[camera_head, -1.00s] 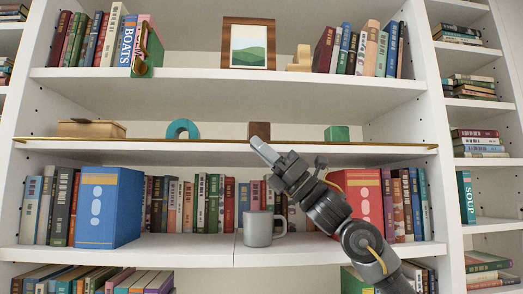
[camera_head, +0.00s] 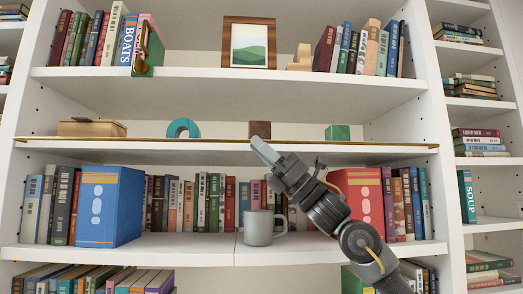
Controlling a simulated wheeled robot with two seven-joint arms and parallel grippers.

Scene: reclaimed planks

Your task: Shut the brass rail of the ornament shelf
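The brass rail (camera_head: 100,140) is a thin bar that runs along the front edge of the ornament shelf (camera_head: 220,152), low at the shelf's surface. On that shelf stand a wooden box (camera_head: 92,128), a teal arch (camera_head: 183,128), a brown block (camera_head: 260,130) and a green block (camera_head: 337,133). My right gripper (camera_head: 264,151) is in front of the shelf edge, its fingertip just below and overlapping the rail in the picture. I cannot tell whether it touches the rail. The fingers look pressed together, with nothing visible between them. My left gripper is not in view.
Below, a grey mug (camera_head: 259,229) stands near the front edge between a blue binder (camera_head: 110,207) and a red binder (camera_head: 358,196), with a row of books behind. Above are a framed picture (camera_head: 249,45) and more books. Room in front of the shelf's left half is clear.

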